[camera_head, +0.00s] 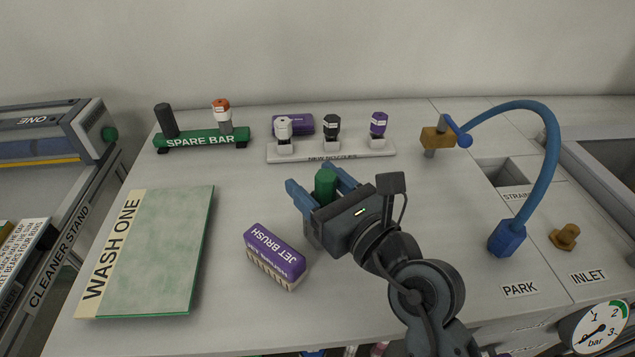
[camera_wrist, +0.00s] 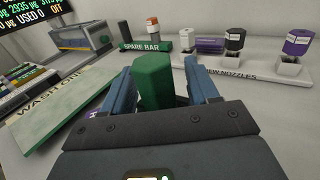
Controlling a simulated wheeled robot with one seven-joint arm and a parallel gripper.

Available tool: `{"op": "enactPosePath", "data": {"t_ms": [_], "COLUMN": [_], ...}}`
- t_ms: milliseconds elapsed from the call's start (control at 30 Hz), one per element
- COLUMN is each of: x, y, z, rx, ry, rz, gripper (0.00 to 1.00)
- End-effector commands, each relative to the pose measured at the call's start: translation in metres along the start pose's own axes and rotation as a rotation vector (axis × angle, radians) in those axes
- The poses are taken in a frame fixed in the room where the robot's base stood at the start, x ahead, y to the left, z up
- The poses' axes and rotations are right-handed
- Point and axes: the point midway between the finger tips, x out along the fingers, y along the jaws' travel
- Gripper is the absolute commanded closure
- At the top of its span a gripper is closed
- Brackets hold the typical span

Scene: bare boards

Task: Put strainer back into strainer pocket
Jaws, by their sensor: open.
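A green piece with flat sides (camera_head: 325,184), seemingly the strainer, stands upright between the two blue fingers of my gripper (camera_head: 309,175). In the wrist view the green piece (camera_wrist: 154,82) shows between the fingers (camera_wrist: 158,66), with a gap on at least the right side. My gripper is open around it. The green piece's lower part is hidden by my gripper. The strainer pocket (camera_head: 508,171) is a square recess at the right of the board, with a label partly covered by the blue hose. It looks empty from here.
A purple jet brush (camera_head: 275,256) lies left of my gripper. The WASH ONE board (camera_head: 150,250) is further left. The nozzle rack (camera_head: 330,153) and green spare bar (camera_head: 203,138) stand behind. A blue hose (camera_head: 550,140) arches beside the pocket, near a brass valve (camera_head: 433,138).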

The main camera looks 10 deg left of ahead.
Motion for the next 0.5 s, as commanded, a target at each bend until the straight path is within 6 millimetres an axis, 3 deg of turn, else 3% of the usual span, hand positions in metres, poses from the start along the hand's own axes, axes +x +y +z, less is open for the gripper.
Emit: {"op": "enactPosePath", "data": {"t_ms": [167, 500], "x": [-0.012, -0.075], "y": [-0.001, -0.001], "z": [0.002, 0.001], "rx": [-0.002, -0.003], "ry": [0.001, 0.002], "rz": [-0.001, -0.002], "gripper": [0.41, 0.41]}}
